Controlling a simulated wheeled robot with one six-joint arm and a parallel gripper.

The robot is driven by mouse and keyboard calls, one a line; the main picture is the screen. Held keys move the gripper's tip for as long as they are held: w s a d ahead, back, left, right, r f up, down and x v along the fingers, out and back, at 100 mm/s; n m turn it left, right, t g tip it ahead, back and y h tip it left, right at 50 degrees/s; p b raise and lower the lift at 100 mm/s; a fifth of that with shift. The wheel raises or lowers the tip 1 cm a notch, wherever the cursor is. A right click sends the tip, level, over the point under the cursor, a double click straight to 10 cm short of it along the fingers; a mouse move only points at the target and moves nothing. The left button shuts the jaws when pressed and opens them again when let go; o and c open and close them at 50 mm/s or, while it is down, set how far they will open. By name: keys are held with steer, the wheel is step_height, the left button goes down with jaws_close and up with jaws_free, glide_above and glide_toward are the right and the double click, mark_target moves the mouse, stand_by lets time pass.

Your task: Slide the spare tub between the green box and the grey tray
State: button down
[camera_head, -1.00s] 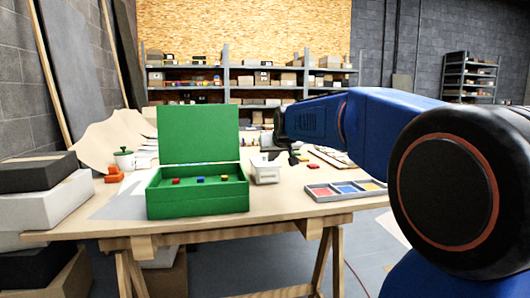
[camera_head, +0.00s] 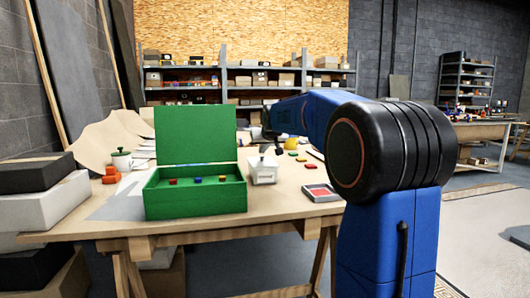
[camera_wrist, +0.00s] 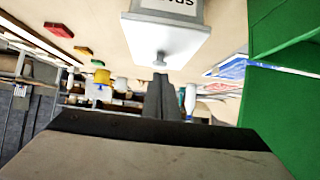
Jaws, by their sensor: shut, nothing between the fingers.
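The spare tub (camera_head: 263,172) is a white tub with a lid and a label, upright on the table just right of the green box (camera_head: 196,201). The box's lid is raised, and colored pieces lie inside. The grey tray (camera_head: 333,199) is to the right and nearer; my arm hides most of it. In the wrist view, upside down, the tub (camera_wrist: 165,42) shows its lid and knob, with the green box (camera_wrist: 280,100) at the right. My gripper (camera_wrist: 160,80) is shut and empty, its fingertips close to the lid's knob; contact cannot be told. It is small and dark in the head view (camera_head: 271,146).
An orange block stack (camera_head: 110,175) and a green-lidded pot (camera_head: 122,159) stand left of the box. Small colored pieces (camera_head: 300,158) and a yellow object (camera_head: 291,143) lie behind the tub. Bare tabletop (camera_head: 285,190) shows between tub and tray.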

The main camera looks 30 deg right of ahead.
steer(key=shift+f, duration=0.9)
steer(key=shift+f, duration=0.1)
steer(key=shift+s, duration=0.1)
steer(key=shift+s+f, duration=0.1)
steer(key=s+a, duration=0.2)
steer(key=s, duration=0.7)
steer(key=s+a, duration=0.3)
steer(key=s, duration=0.6)
steer(key=shift+s+a, duration=0.2)
steer(key=shift+w+r, duration=0.15)
steer(key=shift+r, duration=0.7)
